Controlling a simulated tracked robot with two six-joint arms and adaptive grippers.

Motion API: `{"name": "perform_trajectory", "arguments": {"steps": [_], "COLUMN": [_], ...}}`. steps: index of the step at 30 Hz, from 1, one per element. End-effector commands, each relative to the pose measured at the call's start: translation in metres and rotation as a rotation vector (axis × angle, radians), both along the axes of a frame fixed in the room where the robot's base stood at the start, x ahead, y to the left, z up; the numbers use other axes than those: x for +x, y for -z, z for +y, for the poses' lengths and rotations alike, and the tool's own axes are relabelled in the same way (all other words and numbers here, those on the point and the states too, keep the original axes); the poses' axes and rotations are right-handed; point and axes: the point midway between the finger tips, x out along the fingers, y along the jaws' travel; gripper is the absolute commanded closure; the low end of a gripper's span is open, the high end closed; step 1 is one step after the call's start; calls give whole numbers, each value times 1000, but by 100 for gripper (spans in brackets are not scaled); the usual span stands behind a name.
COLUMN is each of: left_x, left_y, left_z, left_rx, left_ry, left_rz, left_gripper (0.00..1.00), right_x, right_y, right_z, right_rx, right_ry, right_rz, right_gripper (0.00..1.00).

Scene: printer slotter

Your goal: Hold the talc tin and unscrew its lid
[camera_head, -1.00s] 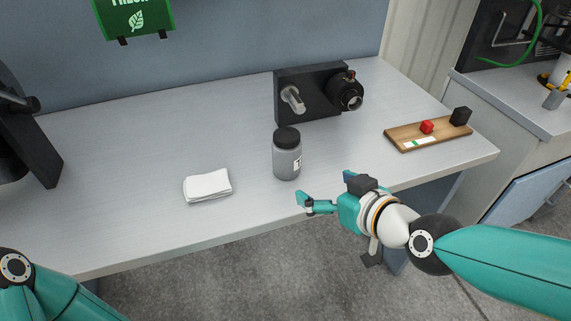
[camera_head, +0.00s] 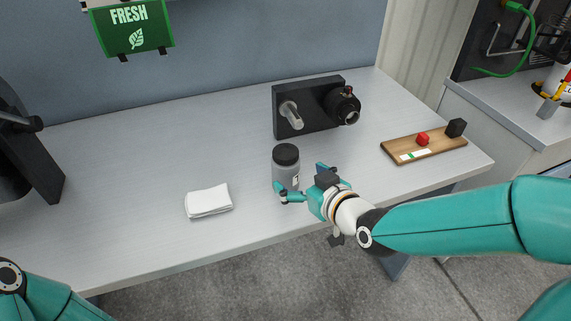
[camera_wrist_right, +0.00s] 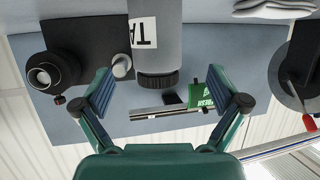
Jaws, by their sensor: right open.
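The talc tin (camera_head: 283,176) is a grey cylinder with a black lid (camera_head: 286,154), standing upright on the table. My right gripper (camera_head: 299,181) is at the tin's right front side, with its fingers apart. In the right wrist view the tin (camera_wrist_right: 158,50) and its dark ribbed lid (camera_wrist_right: 157,81) appear upside down, between the two open fingers of the right gripper (camera_wrist_right: 160,88). A white label with part of its lettering shows on the tin. I cannot tell whether a finger touches the tin. Part of my left arm shows at the lower left of the head view; its gripper is out of view.
A black block with a grey peg and a round knob (camera_head: 308,107) stands behind the tin. A folded white cloth (camera_head: 208,200) lies to its left. A wooden board (camera_head: 424,144) with a red and a black piece lies at the right. The left table middle is clear.

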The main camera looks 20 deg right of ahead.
Motion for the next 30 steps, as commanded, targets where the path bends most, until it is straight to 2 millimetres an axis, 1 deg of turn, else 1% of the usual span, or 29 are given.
{"name": "perform_trajectory", "arguments": {"steps": [1, 3, 11, 18, 21, 29, 30], "left_x": [0, 0, 0, 0, 0, 0, 0], "left_y": [1, 1, -2, -11, -12, -11, -11], "left_z": [0, 0, 0, 0, 0, 0, 0], "left_rx": [0, 0, 0, 0, 0, 0, 0], "left_ry": [0, 0, 0, 0, 0, 0, 0], "left_rz": [1, 1, 1, 1, 1, 1, 1], "left_gripper": [44, 44, 44, 44, 44, 44, 44], "right_x": [7, 12, 26, 55, 63, 66, 66], "right_y": [4, 6, 10, 20, 23, 24, 24], "right_z": [2, 3, 5, 8, 10, 10, 10], "right_rx": [0, 0, 0, 0, 0, 1, 1], "right_ry": [-1, -1, 0, 0, 1, 1, 1], "right_rz": [1, 0, 1, 2, 0, -1, -1], "right_gripper": [3, 3, 3, 3, 3, 3, 6]}}
